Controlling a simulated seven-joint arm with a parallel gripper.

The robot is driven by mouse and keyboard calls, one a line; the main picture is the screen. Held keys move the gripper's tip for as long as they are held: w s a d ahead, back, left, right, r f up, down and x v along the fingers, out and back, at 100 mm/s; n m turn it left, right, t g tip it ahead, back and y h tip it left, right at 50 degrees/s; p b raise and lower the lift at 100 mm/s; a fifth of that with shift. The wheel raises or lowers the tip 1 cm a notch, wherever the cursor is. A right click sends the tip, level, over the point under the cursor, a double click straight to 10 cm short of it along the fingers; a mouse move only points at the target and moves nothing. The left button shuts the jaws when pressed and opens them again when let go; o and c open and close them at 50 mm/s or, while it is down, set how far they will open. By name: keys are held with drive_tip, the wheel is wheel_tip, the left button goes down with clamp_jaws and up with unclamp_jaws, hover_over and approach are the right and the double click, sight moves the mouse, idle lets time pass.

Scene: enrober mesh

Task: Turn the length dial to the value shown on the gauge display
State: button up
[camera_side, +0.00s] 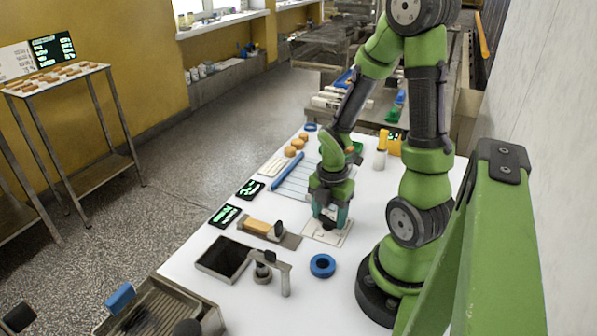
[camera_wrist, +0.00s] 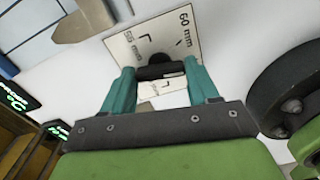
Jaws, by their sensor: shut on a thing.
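The length dial is a black knob (camera_wrist: 160,71) on a pale square plate (camera_wrist: 128,42) in the wrist view. The plate carries black tick marks and the printing "60 mm" at its upper right. A second label below the knob is partly hidden. My gripper (camera_wrist: 162,74) has its teal fingers shut on the knob's two ends. In the side view my gripper (camera_side: 329,222) points down over the plate (camera_side: 317,236) and hides most of the knob. Two black displays with green text, one nearer (camera_side: 225,216) and one farther (camera_side: 250,188), lie left of it; their text is unreadable.
An open dark bin (camera_side: 224,258), a metal fixture with a post (camera_side: 284,280) and a blue ring (camera_side: 322,265) stand in front of the plate. A block on a metal strip (camera_side: 257,227) lies left. A blue bar (camera_side: 288,171) and several round brown pieces (camera_side: 298,143) are behind.

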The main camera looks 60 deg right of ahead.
drive_tip(key=m, duration=0.4)
drive_tip(key=shift+w+m, duration=0.2)
drive_tip(key=shift+m, duration=0.1)
drive_tip(key=m, duration=0.3)
drive_tip(key=shift+m, duration=0.3)
drive_tip(key=m, duration=0.4)
drive_tip(key=shift+r, duration=0.1)
drive_tip(key=shift+m, duration=1.8)
drive_tip(key=o, duration=0.8)
drive_tip(key=shift+c, duration=0.2)
drive_tip(key=o, duration=0.3)
drive_tip(key=shift+s, duration=0.1)
